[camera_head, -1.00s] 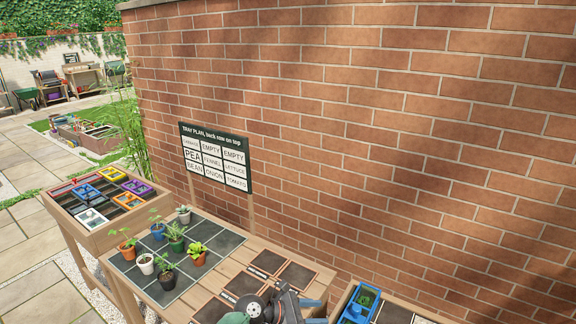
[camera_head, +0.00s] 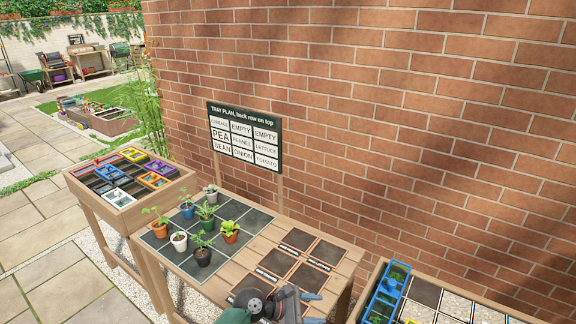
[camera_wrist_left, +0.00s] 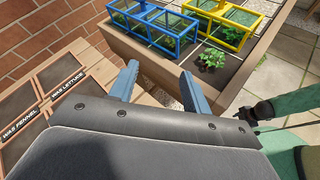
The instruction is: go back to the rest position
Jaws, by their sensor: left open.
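My left gripper (camera_head: 306,309) is at the bottom of the head view, over the front right of the potting bench. In the left wrist view its two blue fingers (camera_wrist_left: 158,87) are apart with nothing between them, so it is open and empty. The tray (camera_head: 212,270) on the bench holds several potted seedlings, among them an orange pot (camera_head: 230,237), a black pot (camera_head: 202,257) and a blue pot (camera_head: 187,213). My right gripper is not in the head view; a green arm part shows at the right of the left wrist view.
A planter (camera_wrist_left: 145,65) at the right holds a blue frame (camera_wrist_left: 178,46), a yellow frame (camera_wrist_left: 237,40) and a leafy plant (camera_wrist_left: 212,58). Dark labelled squares (camera_head: 311,280) lie on the bench. A tray plan board (camera_head: 246,138) stands before the brick wall (camera_head: 400,120). A wooden box (camera_head: 128,208) of coloured frames is at left.

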